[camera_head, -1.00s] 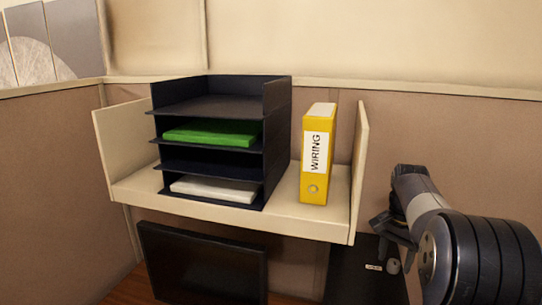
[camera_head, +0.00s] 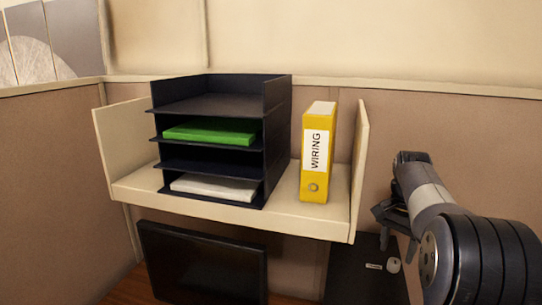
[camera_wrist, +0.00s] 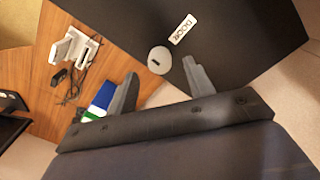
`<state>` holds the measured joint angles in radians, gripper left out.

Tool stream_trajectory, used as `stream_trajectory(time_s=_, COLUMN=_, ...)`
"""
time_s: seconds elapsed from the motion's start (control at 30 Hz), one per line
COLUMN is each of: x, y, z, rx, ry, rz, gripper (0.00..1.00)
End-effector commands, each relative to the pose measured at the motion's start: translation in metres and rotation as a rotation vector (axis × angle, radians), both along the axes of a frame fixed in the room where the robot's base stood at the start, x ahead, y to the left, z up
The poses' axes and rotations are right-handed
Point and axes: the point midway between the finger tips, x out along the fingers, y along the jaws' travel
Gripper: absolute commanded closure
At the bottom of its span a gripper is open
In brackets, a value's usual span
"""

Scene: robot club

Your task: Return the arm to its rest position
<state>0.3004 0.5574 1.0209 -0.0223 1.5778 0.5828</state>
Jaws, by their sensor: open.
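My gripper (camera_head: 397,240) is at the right of the head view, below and to the right of the shelf, with my arm reaching in from the right edge. In the wrist view my gripper (camera_wrist: 160,85) shows two grey fingers spread wide apart with nothing held between them. Beyond the fingers lie a dark surface and a wooden desk top. No finger is seen touching anything.
A cream shelf (camera_head: 270,218) holds a dark tray stack (camera_head: 277,140) and a yellow WIRING binder (camera_head: 319,160). A monitor (camera_head: 203,262) stands below. A dark panel (camera_head: 350,265) carries a white round item (camera_wrist: 159,59) and a label (camera_wrist: 183,29). Small devices (camera_wrist: 75,48) lie on the desk (camera_wrist: 110,65).

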Motion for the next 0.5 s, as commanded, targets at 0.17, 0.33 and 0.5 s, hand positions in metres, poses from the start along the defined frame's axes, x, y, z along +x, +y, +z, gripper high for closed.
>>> stream_trajectory(time_s=0.17, x=-0.002, y=0.000, z=-0.036, rx=0.001, ry=0.005, rz=0.000, gripper=0.50)
stream_trajectory(time_s=0.33, x=-0.001, y=-0.001, z=-0.037, rx=0.000, ry=0.000, rz=0.126, gripper=0.50)
stream_trajectory(time_s=0.5, x=-0.001, y=-0.001, z=-0.037, rx=0.000, ry=0.000, rz=0.263, gripper=0.50)
